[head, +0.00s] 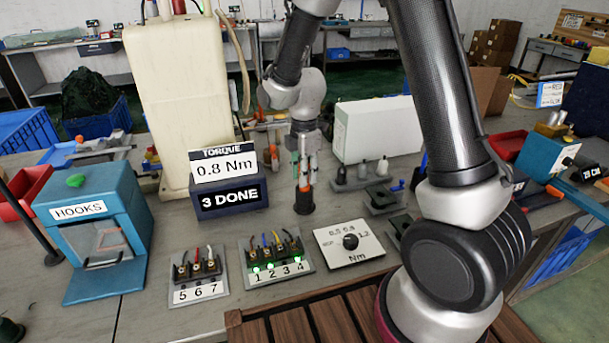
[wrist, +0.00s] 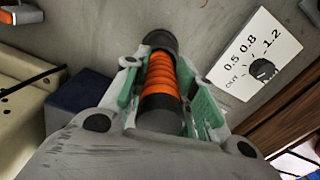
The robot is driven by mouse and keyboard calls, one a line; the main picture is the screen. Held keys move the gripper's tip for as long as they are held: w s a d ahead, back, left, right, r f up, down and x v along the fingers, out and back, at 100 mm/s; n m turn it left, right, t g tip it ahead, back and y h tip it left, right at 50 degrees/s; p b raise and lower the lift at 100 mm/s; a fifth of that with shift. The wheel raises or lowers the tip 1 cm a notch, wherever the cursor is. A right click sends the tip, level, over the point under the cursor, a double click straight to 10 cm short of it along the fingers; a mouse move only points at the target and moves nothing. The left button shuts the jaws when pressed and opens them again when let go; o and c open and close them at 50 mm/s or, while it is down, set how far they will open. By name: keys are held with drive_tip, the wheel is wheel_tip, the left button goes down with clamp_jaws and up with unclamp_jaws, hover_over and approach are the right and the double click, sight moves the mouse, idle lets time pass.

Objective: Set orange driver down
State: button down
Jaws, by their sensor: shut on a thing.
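The orange driver (wrist: 160,75) has a ribbed orange grip with black ends. In the wrist view it lies between the green-padded fingers of my gripper (wrist: 165,85), which is shut on it. In the head view my gripper (head: 307,165) points down over the bench, behind the numbered blocks and right of the torque display. A black round piece (head: 304,203) with a little orange above it shows below the fingers. I cannot tell whether it is the driver's end or a stand, nor whether the driver touches the bench.
The torque display (head: 228,182) reads 0.8 Nm and 3 DONE. The torque dial panel (head: 350,255) lies right. A blue HOOKS box (head: 95,225) stands left, a white box (head: 378,130) behind.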

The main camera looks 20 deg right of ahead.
drive_tip(key=shift+f, duration=0.3)
drive_tip(key=c, duration=1.1)
unclamp_jaws()
drive_tip(key=shift+f, duration=0.1)
drive_tip(key=shift+c, duration=0.2)
